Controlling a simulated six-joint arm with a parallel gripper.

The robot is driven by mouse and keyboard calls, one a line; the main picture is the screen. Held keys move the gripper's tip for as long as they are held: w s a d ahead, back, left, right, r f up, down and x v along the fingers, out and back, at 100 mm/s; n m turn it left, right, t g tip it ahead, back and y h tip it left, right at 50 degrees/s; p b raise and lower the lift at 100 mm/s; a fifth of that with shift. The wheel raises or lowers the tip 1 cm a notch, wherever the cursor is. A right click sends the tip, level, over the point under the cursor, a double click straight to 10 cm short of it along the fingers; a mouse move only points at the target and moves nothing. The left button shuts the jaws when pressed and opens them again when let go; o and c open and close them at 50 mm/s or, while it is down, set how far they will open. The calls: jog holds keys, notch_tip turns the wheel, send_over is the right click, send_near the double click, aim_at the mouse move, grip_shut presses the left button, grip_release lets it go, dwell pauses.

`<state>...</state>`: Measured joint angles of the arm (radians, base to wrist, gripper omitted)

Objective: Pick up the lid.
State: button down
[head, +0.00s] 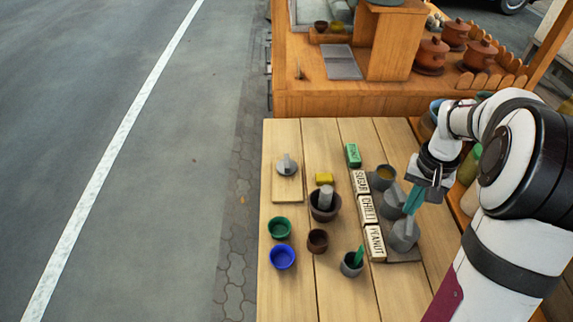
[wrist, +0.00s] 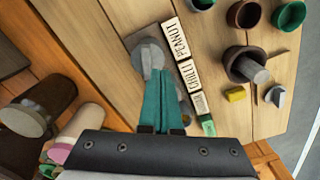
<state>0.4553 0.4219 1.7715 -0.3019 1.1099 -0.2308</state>
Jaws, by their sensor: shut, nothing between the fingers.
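A grey lid with an upright handle (head: 287,164) rests on a small wooden board (head: 284,190) at the table's far left. Two more grey lids with raised handles sit in a row, one on the middle jar (head: 392,196) and one on the front jar (head: 404,232). The rear jar (head: 384,178) is open and shows brownish-yellow contents. My gripper (head: 409,211) has its teal fingers together, pointing down beside the two lidded jars. In the wrist view, the fingers (wrist: 152,48) overlap a grey lidded jar (wrist: 142,65) and hide part of it. Contact cannot be told.
Labels SUGAR, CHILLI and PEANUT (head: 374,243) stand left of the jars. A mortar with pestle (head: 325,205), yellow block (head: 324,179), green block (head: 353,155), green bowl (head: 279,227), blue bowl (head: 283,257) and brown bowl (head: 317,241) share the table. A grey cup (head: 351,266) stands in front.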

jog(key=c, duration=1.5)
grip_release()
jog(key=shift+c, duration=0.2)
jog(key=o, duration=1.5)
jog(key=shift+o, duration=0.2)
jog(key=n+t, duration=0.4)
jog(key=n, duration=0.2)
send_near(287, 161)
jog(key=shift+t, duration=0.3)
jog(key=x, duration=1)
jog(key=shift+s+f, duration=0.2)
